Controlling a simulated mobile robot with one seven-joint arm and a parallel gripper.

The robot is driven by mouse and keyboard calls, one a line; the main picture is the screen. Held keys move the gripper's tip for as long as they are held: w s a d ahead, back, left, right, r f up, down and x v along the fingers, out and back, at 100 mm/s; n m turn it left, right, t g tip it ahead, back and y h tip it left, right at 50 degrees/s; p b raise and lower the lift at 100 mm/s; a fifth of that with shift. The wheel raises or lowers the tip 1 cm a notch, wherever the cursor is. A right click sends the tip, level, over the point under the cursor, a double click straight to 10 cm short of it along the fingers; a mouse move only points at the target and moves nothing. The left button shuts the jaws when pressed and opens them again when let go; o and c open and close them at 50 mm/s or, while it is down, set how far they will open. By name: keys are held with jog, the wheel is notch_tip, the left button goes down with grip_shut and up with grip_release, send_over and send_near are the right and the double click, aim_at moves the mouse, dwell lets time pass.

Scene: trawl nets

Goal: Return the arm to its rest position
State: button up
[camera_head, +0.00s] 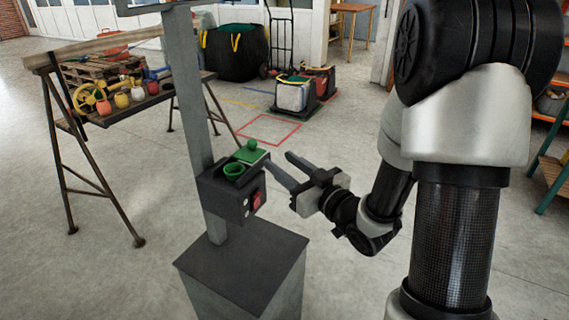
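My arm (455,220) rises on the right side of the view, bent, with its forearm reaching down and left. My gripper (278,162) is at the middle of the picture, pointing left. Its two fingers are apart, with nothing seen between them. The fingertips are just right of a dark box on a grey post; I cannot tell whether they touch it.
A trestle table (104,118) with coloured floats stands left. A hand truck and bins (292,95) are behind. Shelving is far right.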

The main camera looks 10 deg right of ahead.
jog(key=s+d+r+m+g+h, duration=0.4)
jog(key=d+r+h, duration=0.1)
jog(key=d+h, duration=0.4)
jog(key=s+a+m+g, duration=0.1)
jog(key=s+a+g, duration=0.15)
jog(key=s, duration=0.75)
jog(key=s+a+m+g, duration=0.1)
jog(key=s+g, duration=0.2)
jog(key=s, duration=0.7)
notch_tip(320, 180, up, 18)
jog(key=s+p, duration=0.1)
jog(key=p, duration=1.6)
jog(key=shift+a+g, duration=0.2)
jog(key=shift+g, duration=0.15)
jog(key=shift+f, duration=0.1)
